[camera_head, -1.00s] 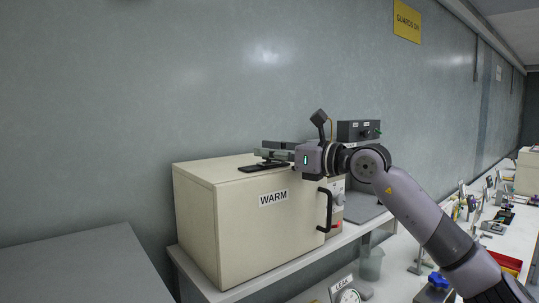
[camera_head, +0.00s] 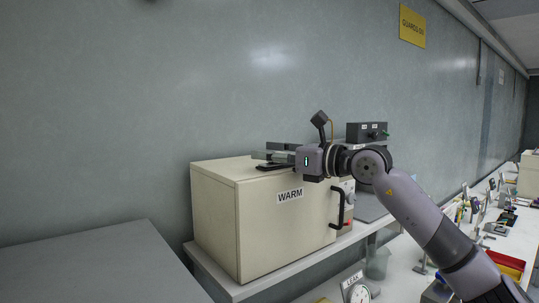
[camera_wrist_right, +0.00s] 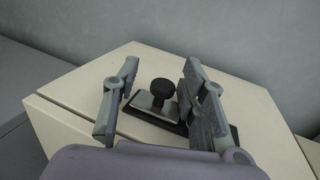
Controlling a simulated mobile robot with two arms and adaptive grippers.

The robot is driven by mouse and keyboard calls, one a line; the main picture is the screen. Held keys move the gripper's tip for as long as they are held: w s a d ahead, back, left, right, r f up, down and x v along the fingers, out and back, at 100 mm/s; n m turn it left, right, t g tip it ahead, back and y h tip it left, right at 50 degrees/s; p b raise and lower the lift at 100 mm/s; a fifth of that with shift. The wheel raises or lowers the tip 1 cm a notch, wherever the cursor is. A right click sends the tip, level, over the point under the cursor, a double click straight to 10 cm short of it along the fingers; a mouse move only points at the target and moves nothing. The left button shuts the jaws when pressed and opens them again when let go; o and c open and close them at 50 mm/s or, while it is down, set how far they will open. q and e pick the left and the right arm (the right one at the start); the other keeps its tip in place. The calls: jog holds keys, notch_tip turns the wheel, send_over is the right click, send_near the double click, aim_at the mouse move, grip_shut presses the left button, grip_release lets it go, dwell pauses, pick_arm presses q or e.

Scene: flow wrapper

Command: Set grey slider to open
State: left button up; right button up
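The slider shows in the right wrist view as a grey metal plate (camera_wrist_right: 150,101) with a round black knob (camera_wrist_right: 162,88), on a black base (camera_wrist_right: 171,124). It lies on top of the cream box marked WARM (camera_head: 285,228). In the head view only part of the black base (camera_head: 274,167) shows, under the gripper. My right gripper (camera_head: 277,152) is just above the box top. Its fingers (camera_wrist_right: 160,80) are spread, one on each side of the knob, with a visible gap on both sides. My left gripper is not in view.
The box has a black door handle (camera_head: 338,208) and stands on a shelf (camera_head: 256,289) against the grey wall. A black control box (camera_head: 366,132) stands behind my right wrist. A grey surface (camera_head: 98,266) at the left is clear. A cluttered bench (camera_head: 498,242) runs along the right.

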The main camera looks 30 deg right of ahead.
jog(key=v, duration=1.2)
dwell(0.7)
